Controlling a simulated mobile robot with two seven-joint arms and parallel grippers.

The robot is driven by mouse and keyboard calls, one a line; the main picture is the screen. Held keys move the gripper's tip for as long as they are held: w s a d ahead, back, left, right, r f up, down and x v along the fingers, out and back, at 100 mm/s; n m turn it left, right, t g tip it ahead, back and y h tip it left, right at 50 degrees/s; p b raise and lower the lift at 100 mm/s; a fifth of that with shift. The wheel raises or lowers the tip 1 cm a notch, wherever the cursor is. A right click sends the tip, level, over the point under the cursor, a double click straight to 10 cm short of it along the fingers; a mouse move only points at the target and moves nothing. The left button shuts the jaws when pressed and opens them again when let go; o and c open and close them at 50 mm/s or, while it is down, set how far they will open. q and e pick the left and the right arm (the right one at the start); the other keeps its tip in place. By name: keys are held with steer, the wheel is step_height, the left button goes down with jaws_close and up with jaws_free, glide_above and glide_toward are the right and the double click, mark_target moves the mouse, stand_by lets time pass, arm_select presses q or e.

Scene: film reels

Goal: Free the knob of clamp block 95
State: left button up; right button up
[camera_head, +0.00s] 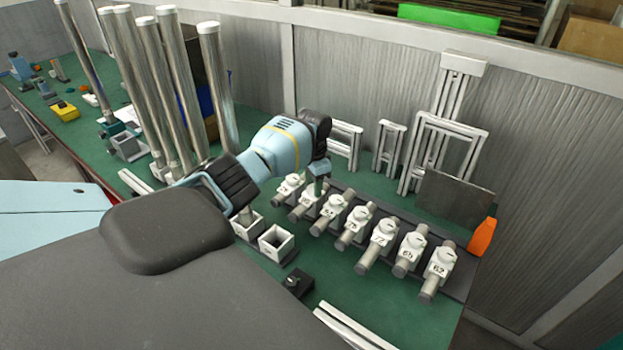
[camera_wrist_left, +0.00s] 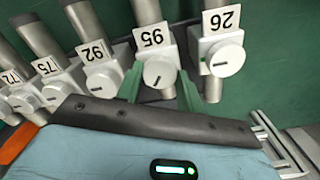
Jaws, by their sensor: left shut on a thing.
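Clamp block 95 (camera_wrist_left: 152,42) is a white block with a number plate, in a row of similar blocks. Its round white knob (camera_wrist_left: 160,73) bears a short slanted dark mark. My left gripper (camera_wrist_left: 161,85) has its green fingers on either side of this knob and is shut on it. In the head view my left gripper (camera_head: 318,186) comes down on the left part of the row and partly hides the blocks there. My right gripper is not in view.
Neighbouring clamp blocks (camera_wrist_left: 221,45) stand close on both sides, each around a grey rod. White square sockets (camera_head: 276,243) and a small black box (camera_head: 298,283) stand in front. Tall metal tubes (camera_head: 165,90) rise at the left. Frames (camera_head: 440,150) lean on the back wall.

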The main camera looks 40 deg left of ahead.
arm_select(q)
steer(key=n, duration=0.5)
steer(key=shift+d+n+p, duration=0.1)
steer(key=shift+n+p, duration=0.2)
steer(key=shift+p, duration=0.1)
steer(key=n, duration=0.3)
steer(key=shift+n, duration=0.3)
steer(key=n, duration=0.3)
steer(key=shift+n, duration=0.3)
steer(key=n, duration=0.6)
steer(key=shift+p, duration=0.35)
steer(key=n, duration=0.6)
steer(key=shift+n, duration=0.3)
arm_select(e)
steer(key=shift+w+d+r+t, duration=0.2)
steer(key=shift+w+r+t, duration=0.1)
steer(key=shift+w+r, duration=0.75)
arm_select(q)
steer(key=o, duration=1)
